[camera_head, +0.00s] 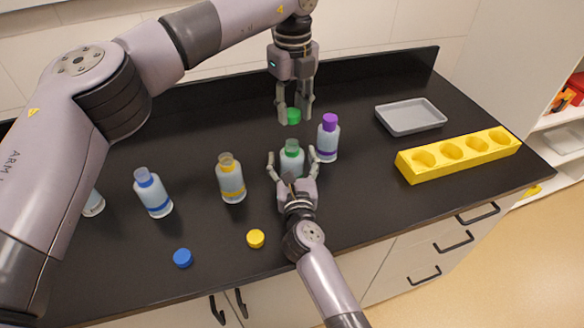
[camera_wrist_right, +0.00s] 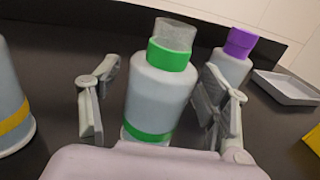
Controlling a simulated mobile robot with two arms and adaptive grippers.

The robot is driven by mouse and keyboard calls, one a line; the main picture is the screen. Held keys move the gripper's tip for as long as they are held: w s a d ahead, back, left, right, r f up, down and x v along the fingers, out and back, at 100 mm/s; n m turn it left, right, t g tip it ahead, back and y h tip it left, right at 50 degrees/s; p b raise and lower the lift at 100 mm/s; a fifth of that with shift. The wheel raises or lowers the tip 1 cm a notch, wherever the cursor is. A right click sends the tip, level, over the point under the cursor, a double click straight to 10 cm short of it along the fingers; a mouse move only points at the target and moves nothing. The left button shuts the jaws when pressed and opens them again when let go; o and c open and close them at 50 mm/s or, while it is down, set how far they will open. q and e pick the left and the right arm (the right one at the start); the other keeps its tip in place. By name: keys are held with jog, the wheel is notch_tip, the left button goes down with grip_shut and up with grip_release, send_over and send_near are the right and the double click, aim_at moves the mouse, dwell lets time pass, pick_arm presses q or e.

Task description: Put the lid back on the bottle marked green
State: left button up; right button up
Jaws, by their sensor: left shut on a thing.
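The green-marked bottle (camera_head: 291,160) stands upright on the black counter with its clear neck uncovered. It also shows in the right wrist view (camera_wrist_right: 160,95), with a green collar and a green band near its base. My left gripper (camera_head: 294,118) points down and is shut on the green lid (camera_head: 293,115), held above and apart from the bottle's neck. My right gripper (camera_head: 291,154) has its fingers on either side of the bottle. In the right wrist view a gap shows beside the left finger, so it is open around the bottle; the right finger is closer.
The purple-lidded bottle (camera_head: 328,138) stands close at the right. Yellow-marked (camera_head: 230,180) and blue-marked (camera_head: 152,193) open bottles stand left. A yellow lid (camera_head: 256,239) and blue lid (camera_head: 183,258) lie in front. A grey tray (camera_head: 411,117) and yellow rack (camera_head: 458,160) are at right.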

grip_shut()
pick_arm(q)
send_over(293, 144)
jog(key=shift+f, duration=2.45)
